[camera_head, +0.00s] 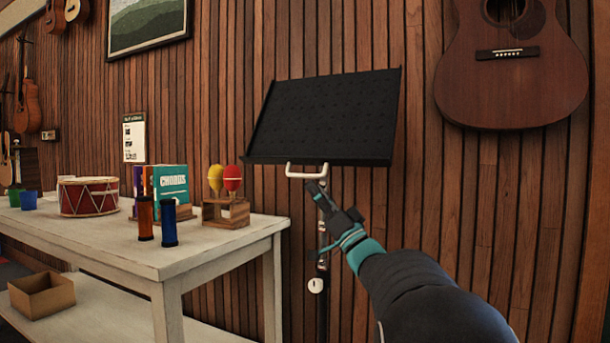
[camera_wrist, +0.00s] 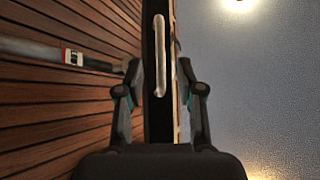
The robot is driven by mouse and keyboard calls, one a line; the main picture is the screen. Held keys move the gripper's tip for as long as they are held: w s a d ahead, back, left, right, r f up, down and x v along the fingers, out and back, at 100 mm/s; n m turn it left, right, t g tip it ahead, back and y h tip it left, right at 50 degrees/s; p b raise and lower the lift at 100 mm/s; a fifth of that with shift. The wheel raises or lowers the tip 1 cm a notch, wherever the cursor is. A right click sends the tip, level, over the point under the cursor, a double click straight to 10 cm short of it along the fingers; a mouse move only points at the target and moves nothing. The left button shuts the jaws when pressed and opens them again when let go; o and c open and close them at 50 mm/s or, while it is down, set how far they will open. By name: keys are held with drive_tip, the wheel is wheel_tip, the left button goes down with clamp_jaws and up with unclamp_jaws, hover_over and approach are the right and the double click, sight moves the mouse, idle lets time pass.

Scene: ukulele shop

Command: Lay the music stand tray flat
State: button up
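The black music stand tray (camera_head: 328,115) is tilted steeply, its face towards me and its ledge along the bottom. A white handle (camera_head: 306,172) sticks out below the ledge. The stand's pole (camera_head: 322,265) runs down behind my gripper (camera_head: 318,187), which is just below the handle. In the wrist view, my gripper (camera_wrist: 159,75) is open, with one finger on each side of the tray's narrow dark edge (camera_wrist: 150,115). The white handle (camera_wrist: 159,55) lies between the fingertips. I cannot tell whether the fingers touch it.
A white table (camera_head: 200,240) stands at the left with a red drum (camera_head: 88,197), shakers, maracas and books on it. A guitar (camera_head: 515,75) hangs on the slatted wood wall at the right.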

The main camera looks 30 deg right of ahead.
sight(305, 176)
drive_tip(key=x, duration=0.5)
drive_tip(key=shift+w+a+r+p, duration=0.15)
drive_tip(key=shift+w+r+p, duration=0.05)
drive_tip(key=shift+w+p, duration=0.1)
clamp_jaws()
